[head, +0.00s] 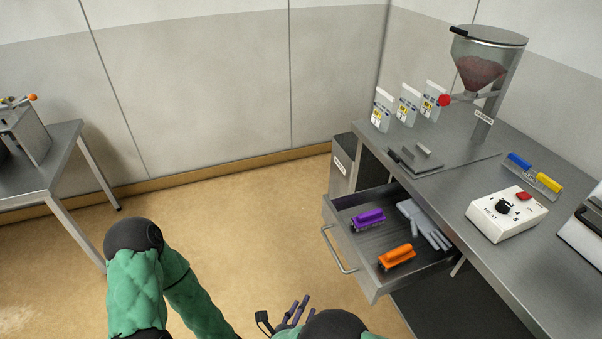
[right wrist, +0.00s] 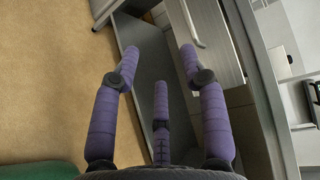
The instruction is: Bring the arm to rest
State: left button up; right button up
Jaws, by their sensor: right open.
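My right gripper (head: 298,308) shows at the bottom of the head view as dark purple fingers, low and in front of the bench, left of the open drawer (head: 345,255). In the right wrist view, the three purple fingers of my right gripper (right wrist: 158,70) are spread apart with nothing between them. The drawer front and handle (right wrist: 194,24) lie beyond them. A green padded arm (head: 135,280) of mine is bent at the lower left of the head view. My left gripper is not visible.
The drawer holds a purple brush (head: 368,218), an orange brush (head: 397,256) and a grey glove (head: 425,224). The metal bench (head: 440,160) carries a hopper (head: 482,65) and a heat control box (head: 507,215). Another table (head: 45,175) stands left. Floor between is clear.

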jog(key=w+d+f+n+g+y+p, duration=0.1)
jog(key=w+d+f+n+g+y, duration=0.1)
jog(key=d+f+n+g+y, duration=0.3)
jog(key=w+f+n+g+y+p, duration=0.1)
jog(key=f+n+g, duration=0.2)
jog(key=f+n, duration=0.4)
jog(key=s+d+f+n+g+y, duration=0.1)
jog(key=s+d+n+g+y, duration=0.1)
jog(key=s, duration=0.4)
jog(key=s+d+f+n+g+y+p, duration=0.1)
jog(key=s+d+n+g+y, duration=0.1)
jog(key=s+n+g, duration=0.2)
jog(key=s+n, duration=0.3)
jog(key=shift+s+d+f, duration=0.25)
jog(key=shift+d+f, duration=0.05)
